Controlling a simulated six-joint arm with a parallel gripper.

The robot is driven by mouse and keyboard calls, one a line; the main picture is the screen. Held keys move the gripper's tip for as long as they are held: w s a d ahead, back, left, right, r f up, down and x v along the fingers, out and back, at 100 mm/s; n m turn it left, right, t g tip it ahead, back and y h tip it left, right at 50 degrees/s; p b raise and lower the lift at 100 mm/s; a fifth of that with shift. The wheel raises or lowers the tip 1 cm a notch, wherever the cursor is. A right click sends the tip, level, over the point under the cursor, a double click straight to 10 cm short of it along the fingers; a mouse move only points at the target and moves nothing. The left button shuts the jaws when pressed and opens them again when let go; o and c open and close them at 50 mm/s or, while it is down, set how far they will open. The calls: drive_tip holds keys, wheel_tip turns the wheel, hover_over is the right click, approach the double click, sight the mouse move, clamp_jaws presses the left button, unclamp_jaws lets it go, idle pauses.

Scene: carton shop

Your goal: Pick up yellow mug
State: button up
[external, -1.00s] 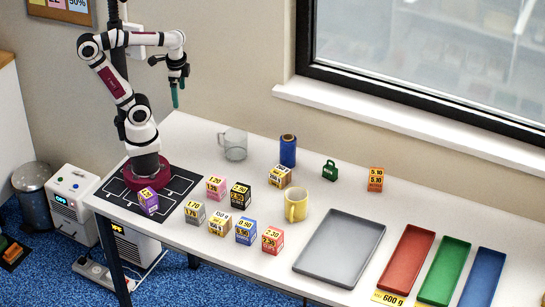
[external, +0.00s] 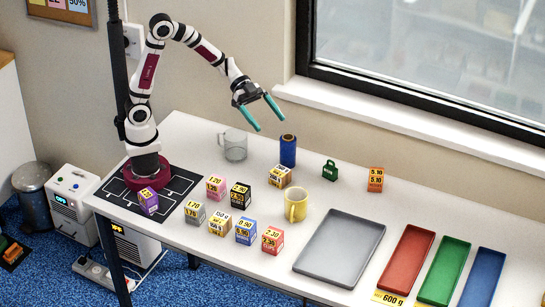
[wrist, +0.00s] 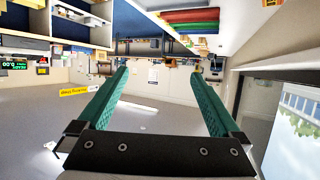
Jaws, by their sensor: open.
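The yellow mug (external: 296,205) stands upright on the white table, right of the small priced boxes and left of the grey tray. Its handle faces the front of the table. My gripper (external: 269,115) is open and empty, raised in the air above the back of the table, behind the mug in the picture and well apart from it. Its two teal fingers also show spread in the wrist view (wrist: 165,80), with nothing between them. I cannot make out the mug in the wrist view.
A grey tray (external: 341,213) lies to the right.

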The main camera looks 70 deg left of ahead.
wheel_tip(320, 180, down, 18)
approach(301, 202)
drive_tip(key=w+d+f, duration=0.1)
drive_tip(key=f, duration=0.1)
drive_tip(key=w+d+f, duration=0.1)
drive_tip(key=d+f, duration=0.1)
drive_tip(key=f, duration=0.1)
drive_tip(key=d+f, duration=0.2)
drive_tip(key=shift+w+f, duration=0.2)
drive_tip(key=shift+w, duration=0.2)
drive_tip(key=shift+a, duration=0.1)
drive_tip(key=c, duration=1.4)
drive_tip(key=shift+c, duration=0.2)
drive_tip(key=shift+r, duration=0.15)
drive_tip(key=shift+r, duration=0.4)
drive_tip(key=r, duration=0.3)
drive_tip(key=shift+s+r, duration=0.25)
drive_tip(key=shift+s, duration=0.1)
drive_tip(key=s+d+r, duration=0.4)
drive_tip(key=s+r, duration=0.2)
drive_tip(key=s, duration=0.4)
drive_tip(key=shift+r, duration=0.25)
drive_tip(key=shift+d, duration=0.15)
